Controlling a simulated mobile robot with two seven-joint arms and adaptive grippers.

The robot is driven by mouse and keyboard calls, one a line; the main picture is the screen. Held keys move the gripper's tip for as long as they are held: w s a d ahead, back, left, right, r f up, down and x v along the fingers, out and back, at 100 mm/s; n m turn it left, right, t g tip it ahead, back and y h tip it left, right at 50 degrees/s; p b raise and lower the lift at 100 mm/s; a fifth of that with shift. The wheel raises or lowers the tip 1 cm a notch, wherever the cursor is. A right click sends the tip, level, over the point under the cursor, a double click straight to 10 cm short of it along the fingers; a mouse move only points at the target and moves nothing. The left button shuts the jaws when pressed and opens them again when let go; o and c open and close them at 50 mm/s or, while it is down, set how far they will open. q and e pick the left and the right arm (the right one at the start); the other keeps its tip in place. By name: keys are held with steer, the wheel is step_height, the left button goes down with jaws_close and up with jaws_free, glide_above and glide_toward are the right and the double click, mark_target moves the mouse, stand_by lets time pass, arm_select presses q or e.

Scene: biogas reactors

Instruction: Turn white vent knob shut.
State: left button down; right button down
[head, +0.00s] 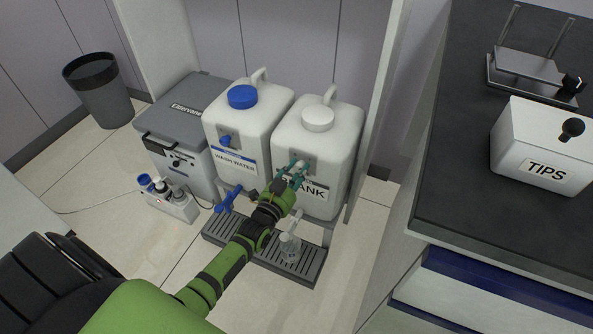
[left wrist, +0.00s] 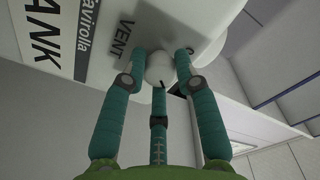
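The white vent knob (left wrist: 160,68) shows in the left wrist view, just beside the "VENT" label (left wrist: 122,40) on the white tank. In the head view this is the right-hand tank (head: 340,133), with a white cap and a partly covered "TANK" label. My left gripper (left wrist: 162,66) has teal fingers on both sides of the knob, and their tips appear to touch its edges. A third finger lies below it. In the head view my left gripper (head: 299,170) is at the tank's front and hides the knob. My right gripper is not in view.
A wash-water tank (head: 262,115) with a blue cap and blue tap stands left of it. A grey cool box (head: 182,107) is farther left. A dark worktop (head: 450,130) is at right.

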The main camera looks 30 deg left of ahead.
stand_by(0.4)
arm_select(q)
steer(key=n, duration=0.2)
steer(key=shift+n, duration=0.4)
steer(key=n, duration=0.2)
steer(key=shift+n+p, duration=0.4)
steer(key=n, duration=0.4)
steer(key=shift+f+n, duration=0.1)
steer(key=shift+n, duration=0.2)
steer(key=n, duration=0.2)
steer(key=shift+n+t+y, duration=0.3)
steer(key=shift+n, duration=0.1)
steer(key=n, duration=0.2)
steer(key=shift+n, duration=0.3)
steer(key=shift+d+n, duration=0.1)
steer(key=shift+n, duration=1.1)
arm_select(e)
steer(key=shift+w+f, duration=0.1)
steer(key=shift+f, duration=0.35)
arm_select(q)
steer(key=shift+n, duration=0.4)
